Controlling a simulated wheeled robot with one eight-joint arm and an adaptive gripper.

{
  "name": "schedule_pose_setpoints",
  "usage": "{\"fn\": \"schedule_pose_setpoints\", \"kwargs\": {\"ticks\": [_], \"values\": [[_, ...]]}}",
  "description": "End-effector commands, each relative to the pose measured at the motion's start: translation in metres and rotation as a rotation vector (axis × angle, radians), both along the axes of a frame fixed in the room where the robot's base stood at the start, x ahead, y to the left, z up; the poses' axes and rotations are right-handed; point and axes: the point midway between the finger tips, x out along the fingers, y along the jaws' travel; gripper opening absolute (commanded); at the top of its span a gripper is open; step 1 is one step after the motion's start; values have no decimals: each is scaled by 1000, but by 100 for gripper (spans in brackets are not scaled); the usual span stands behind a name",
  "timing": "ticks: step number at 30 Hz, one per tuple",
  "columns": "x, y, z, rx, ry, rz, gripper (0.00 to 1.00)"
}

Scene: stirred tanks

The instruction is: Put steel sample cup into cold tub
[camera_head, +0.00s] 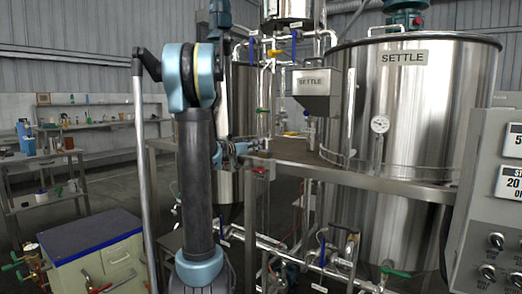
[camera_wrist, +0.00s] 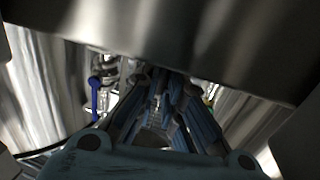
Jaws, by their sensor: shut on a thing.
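In the head view my arm rises in front of me, and my gripper (camera_head: 258,155) shows small beyond it, by the near left corner of the steel platform. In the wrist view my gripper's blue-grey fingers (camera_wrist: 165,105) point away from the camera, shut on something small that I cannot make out. A broad steel surface (camera_wrist: 200,35) fills the top of that view, close above the fingers. I cannot pick out the steel sample cup or the cold tub in either view.
A steel platform (camera_head: 360,180) carries a large tank marked SETTLE (camera_head: 430,110). A hopper (camera_head: 312,85) hangs over its left part. Pipes and valves run below. A control panel (camera_head: 490,210) stands at right, a cabinet (camera_head: 95,250) at lower left. Shelves line the left wall.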

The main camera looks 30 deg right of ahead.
Motion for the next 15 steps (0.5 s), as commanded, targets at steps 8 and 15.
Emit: {"fn": "schedule_pose_setpoints", "kwargs": {"ticks": [8, 15], "values": [[0, 0, 24, 0, 0, 0, 0], [0, 0, 64, 0, 0, 0, 0]]}}
